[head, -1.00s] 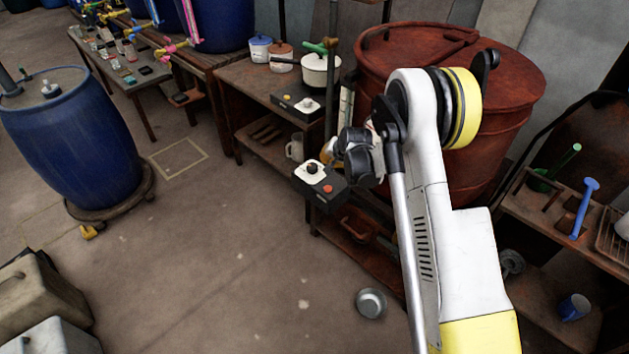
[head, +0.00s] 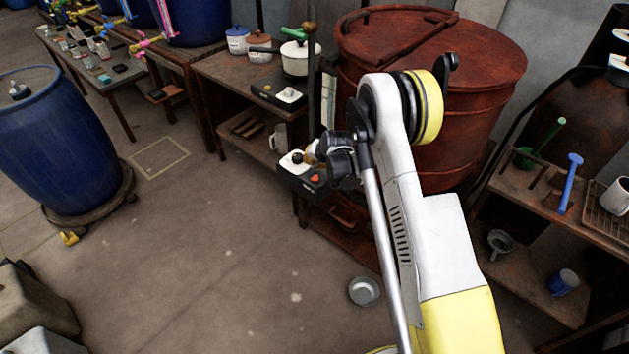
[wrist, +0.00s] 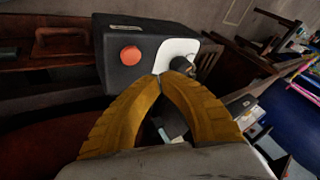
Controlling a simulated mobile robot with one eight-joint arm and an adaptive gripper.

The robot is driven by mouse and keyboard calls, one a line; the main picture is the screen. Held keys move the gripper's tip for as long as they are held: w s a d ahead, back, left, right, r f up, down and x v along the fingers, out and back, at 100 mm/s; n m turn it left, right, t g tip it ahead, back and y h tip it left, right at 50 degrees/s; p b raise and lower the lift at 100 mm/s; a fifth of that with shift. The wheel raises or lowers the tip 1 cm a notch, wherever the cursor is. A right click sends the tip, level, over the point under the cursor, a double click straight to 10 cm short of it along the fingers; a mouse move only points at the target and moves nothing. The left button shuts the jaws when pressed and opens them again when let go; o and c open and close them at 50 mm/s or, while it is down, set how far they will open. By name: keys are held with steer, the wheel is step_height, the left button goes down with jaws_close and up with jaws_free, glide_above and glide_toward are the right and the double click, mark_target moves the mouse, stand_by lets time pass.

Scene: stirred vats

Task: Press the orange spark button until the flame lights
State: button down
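The orange spark button (wrist: 130,54) is a round cap on the face of a dark control box (wrist: 118,75). A white plate with a black knob (wrist: 182,64) sits to its right. In the wrist view my gripper (wrist: 164,76) has its yellow-brown fingertips together over the white plate's lower part, right of and below the button, with nothing seen between them. Whether the tips touch the plate is unclear. In the head view the orange button (head: 315,179) shows just below my gripper (head: 311,155), whose wrist partly covers the box. No flame is visible.
A rusty drum (head: 470,110) stands behind my arm. A metal bowl (head: 363,291) lies on the open floor. A blue barrel (head: 55,140) stands at left.

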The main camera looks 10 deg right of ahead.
steer(key=shift+f, duration=1.7)
steer(key=shift+f, duration=0.15)
steer(key=shift+f, duration=0.3)
steer(key=shift+f, duration=0.45)
stand_by(0.6)
steer(key=shift+r, duration=0.1)
steer(key=shift+r+p, duration=0.4)
steer(key=shift+r, duration=0.4)
steer(key=shift+r+p, duration=1.1)
steer(key=shift+r, duration=1.4)
